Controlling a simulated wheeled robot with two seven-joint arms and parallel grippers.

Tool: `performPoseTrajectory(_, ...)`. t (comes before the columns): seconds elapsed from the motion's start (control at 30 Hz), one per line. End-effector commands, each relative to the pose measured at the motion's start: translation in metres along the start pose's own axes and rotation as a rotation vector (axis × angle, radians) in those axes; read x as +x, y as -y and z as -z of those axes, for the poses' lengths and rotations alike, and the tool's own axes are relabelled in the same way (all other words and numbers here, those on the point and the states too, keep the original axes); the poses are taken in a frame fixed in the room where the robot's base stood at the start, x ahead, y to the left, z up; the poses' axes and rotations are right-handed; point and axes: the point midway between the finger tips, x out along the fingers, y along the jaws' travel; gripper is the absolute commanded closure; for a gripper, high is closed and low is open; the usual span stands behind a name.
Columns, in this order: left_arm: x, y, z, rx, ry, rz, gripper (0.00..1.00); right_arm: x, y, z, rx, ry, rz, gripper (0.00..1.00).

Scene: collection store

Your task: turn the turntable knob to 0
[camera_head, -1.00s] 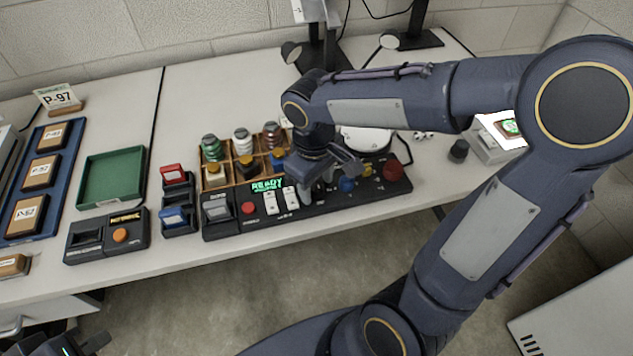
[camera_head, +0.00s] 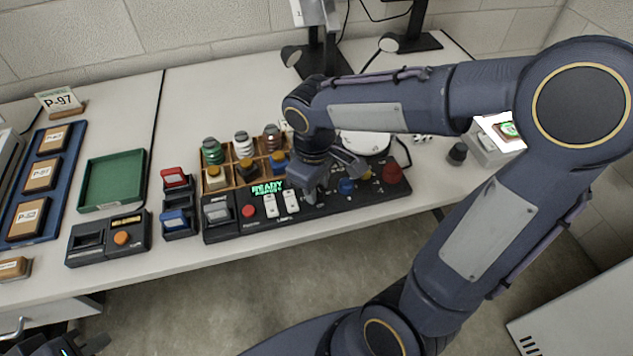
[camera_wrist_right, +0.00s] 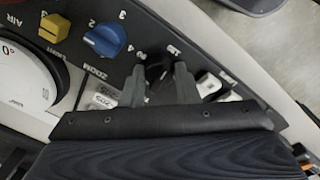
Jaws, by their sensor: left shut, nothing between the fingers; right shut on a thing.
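The control panel (camera_head: 232,231) is a long black console at the front of the table. My right gripper (camera_head: 308,196) is low over its middle, and hides the knob there in the head view. In the right wrist view my right gripper (camera_wrist_right: 157,72) is shut on a small black knob (camera_wrist_right: 156,74), its fingers on either side. Small white marks are printed around this knob, too blurred to read surely; its pointer is not clear. My left gripper (camera_head: 82,346) is at the bottom left corner, shut and empty, away from the table.
A blue knob (camera_wrist_right: 106,40) labelled zoom and a yellow knob (camera_wrist_right: 54,27) stand beside the held knob. A red button (camera_head: 391,173) is at the panel's right end. A white turntable disc (camera_wrist_right: 22,86) is close by.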

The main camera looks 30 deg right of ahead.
Motion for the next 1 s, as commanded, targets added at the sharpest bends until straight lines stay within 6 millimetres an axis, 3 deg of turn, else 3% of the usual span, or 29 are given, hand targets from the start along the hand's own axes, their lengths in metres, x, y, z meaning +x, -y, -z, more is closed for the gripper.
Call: performPoseTrajectory(1.0,-0.048,-0.022,0.025,0.0,0.0,0.0,1.0,-0.004,-0.001,-0.001,-0.93,-0.049,0.001,0.95)
